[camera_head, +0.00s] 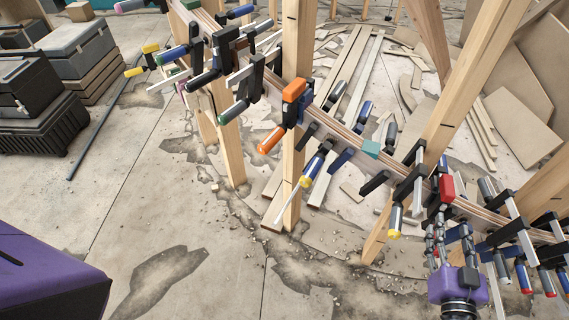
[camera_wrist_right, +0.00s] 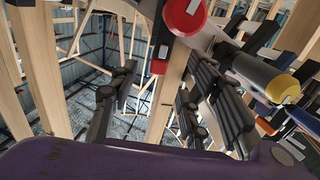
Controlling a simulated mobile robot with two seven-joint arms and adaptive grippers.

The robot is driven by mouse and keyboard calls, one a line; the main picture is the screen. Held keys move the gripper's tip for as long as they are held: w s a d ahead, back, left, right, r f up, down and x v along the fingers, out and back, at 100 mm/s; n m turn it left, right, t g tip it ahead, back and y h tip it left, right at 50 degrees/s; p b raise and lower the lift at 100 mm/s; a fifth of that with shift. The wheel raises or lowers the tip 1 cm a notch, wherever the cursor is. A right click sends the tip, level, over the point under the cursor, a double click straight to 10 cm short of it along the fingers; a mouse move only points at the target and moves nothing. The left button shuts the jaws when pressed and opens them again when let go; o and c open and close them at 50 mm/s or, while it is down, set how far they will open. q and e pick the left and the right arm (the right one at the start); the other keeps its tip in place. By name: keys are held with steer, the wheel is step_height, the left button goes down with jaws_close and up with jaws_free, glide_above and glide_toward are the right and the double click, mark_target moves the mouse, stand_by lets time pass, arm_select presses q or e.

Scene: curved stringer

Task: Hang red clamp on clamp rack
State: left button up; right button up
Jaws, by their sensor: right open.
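A red clamp (camera_head: 446,188) sits on the curved wooden stringer (camera_head: 340,131) at the right of the head view. Its red parts also show at the top of the right wrist view (camera_wrist_right: 186,14), beyond my fingers. My right gripper (camera_head: 451,230) is just below the red clamp, fingers pointing up toward it. In the right wrist view its two dark fingers (camera_wrist_right: 163,98) stand apart with nothing held between them. Only a purple part of my left arm shows at the lower left; its gripper is out of view. I cannot make out a separate clamp rack.
Several other clamps hang close along the stringer, including an orange one (camera_head: 294,92) and a yellow-tipped one (camera_head: 397,218) left of my right gripper. Wooden posts (camera_head: 292,165) support the stringer. Dark cases (camera_head: 40,95) stand at the left. The front floor is open.

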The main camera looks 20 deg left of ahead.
mark_target(447, 202)
steer(key=w, duration=0.2)
steer(key=w+a, duration=0.1)
steer(key=w, duration=0.4)
steer(key=shift+w+a+r, duration=0.15)
steer(key=shift+w+r, duration=0.1)
steer(key=shift+r, duration=0.05)
steer(key=shift+w, duration=0.55)
jaws_close()
steer(key=shift+r, duration=0.1)
